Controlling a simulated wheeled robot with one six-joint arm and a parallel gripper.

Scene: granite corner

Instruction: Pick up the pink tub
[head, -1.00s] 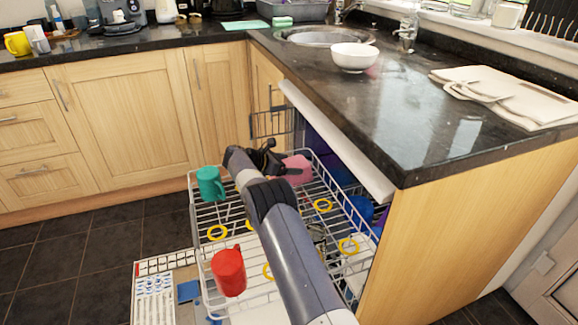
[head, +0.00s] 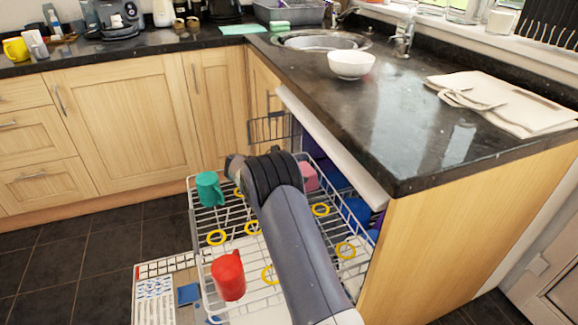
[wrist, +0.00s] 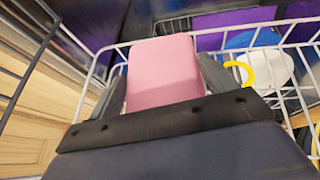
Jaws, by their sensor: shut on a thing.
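The pink tub (head: 309,176) shows in the head view at the back of the dishwasher's upper rack, partly hidden behind my arm. In the wrist view the pink tub (wrist: 163,72) stands between the two fingers of my gripper (wrist: 165,85), which is shut on it. The rack's white wire rim passes close behind the tub. In the head view my gripper is hidden behind my own arm. I cannot tell whether the tub is clear of the rack floor.
The wire rack (head: 196,230) also holds a teal mug (head: 209,188), a red mug (head: 228,276) and several yellow rings. Blue items lie right of the tub. The granite counter (head: 400,130) overhangs the rack's right side, with a white bowl (head: 351,64) on it.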

